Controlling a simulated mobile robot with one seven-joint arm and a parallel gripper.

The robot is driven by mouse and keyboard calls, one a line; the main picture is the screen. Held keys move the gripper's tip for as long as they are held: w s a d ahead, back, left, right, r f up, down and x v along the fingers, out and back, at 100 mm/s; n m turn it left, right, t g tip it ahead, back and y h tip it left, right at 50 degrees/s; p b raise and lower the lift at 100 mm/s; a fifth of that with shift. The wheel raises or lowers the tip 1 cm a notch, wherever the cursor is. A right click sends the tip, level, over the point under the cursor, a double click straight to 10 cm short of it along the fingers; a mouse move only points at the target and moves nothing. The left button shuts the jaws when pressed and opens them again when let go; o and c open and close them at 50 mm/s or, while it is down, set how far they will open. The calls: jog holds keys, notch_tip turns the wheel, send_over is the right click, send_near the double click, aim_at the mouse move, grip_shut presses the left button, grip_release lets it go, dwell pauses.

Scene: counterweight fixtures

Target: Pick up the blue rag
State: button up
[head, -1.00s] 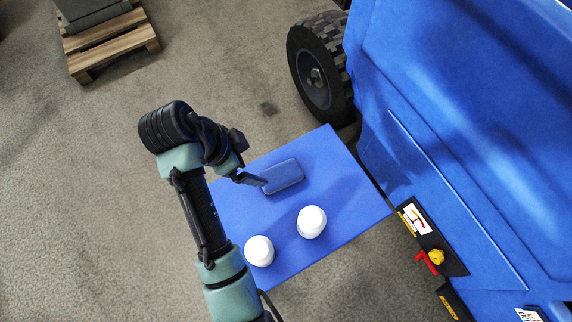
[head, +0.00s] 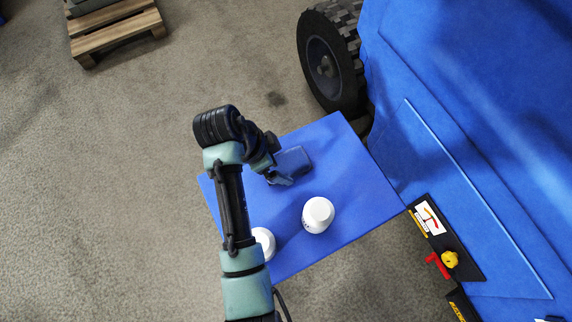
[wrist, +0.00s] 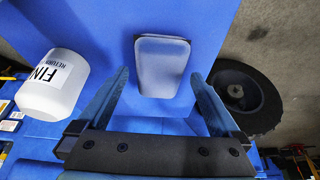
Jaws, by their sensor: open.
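The blue rag (head: 295,159) is a flat, rounded rectangle lying on the blue table (head: 352,190). In the head view my gripper and wrist cover part of it. My gripper (head: 281,180) is at its near left edge. In the wrist view the rag (wrist: 163,66) lies ahead, between the lines of the two spread fingers of my gripper (wrist: 160,76). The fingers are open with nothing held between them. I cannot tell how high they are above the table.
A white container (head: 318,215) stands on the table near the rag; another (head: 263,242) is partly hidden by my arm. A labelled white container (wrist: 55,88) is left of the fingers. A big blue machine (head: 470,130) with a black wheel (head: 328,62) borders the table's right.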

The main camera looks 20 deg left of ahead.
aim_at(280, 165)
jog(key=shift+x, duration=0.75)
jog(key=shift+c, duration=0.3)
jog(key=c, duration=1.1)
notch_tip(280, 165, up, 10)
jog(key=p, duration=0.4)
jog(key=shift+r+p, duration=0.1)
jog(key=shift+p, duration=0.2)
